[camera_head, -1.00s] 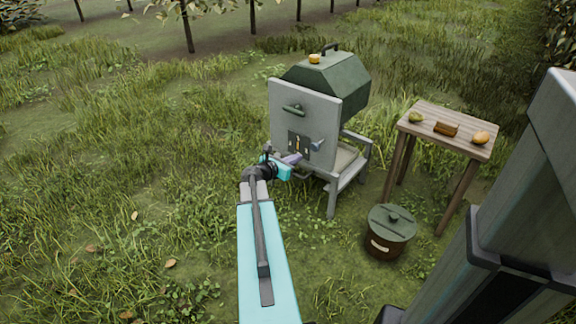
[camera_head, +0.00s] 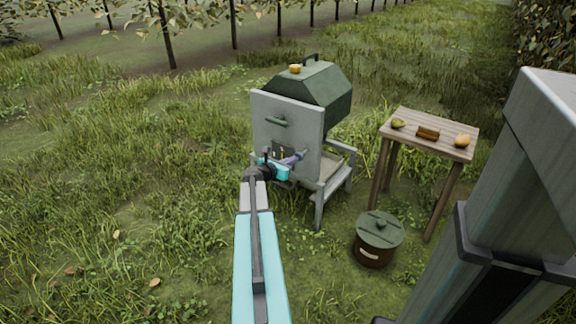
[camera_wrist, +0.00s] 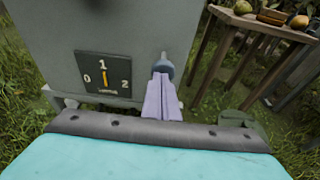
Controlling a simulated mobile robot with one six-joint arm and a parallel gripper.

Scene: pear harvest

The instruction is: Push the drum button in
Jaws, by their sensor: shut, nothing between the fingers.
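The grey-green drum machine (camera_head: 312,95) stands on legs in the grass, with a flat grey front panel (camera_head: 290,112). A blue-grey round button (camera_wrist: 164,66) sticks out low on the panel, right of the dial plate (camera_wrist: 104,78) marked 0, 1, 2, whose orange pointer stands at 1. My gripper (camera_wrist: 162,100) is shut and empty, its lilac fingers pointing at the button. Their tips overlap the button's lower edge in the wrist view; I cannot tell whether they touch. In the head view my gripper (camera_head: 293,160) is at the panel's lower right and partly covers the dial plate.
A wooden table (camera_head: 440,128) at the right holds a green pear (camera_head: 398,123), a brown block (camera_head: 428,133) and an orange fruit (camera_head: 462,141). A lidded brown bucket (camera_head: 376,246) stands on the grass below it. The grass at left is open.

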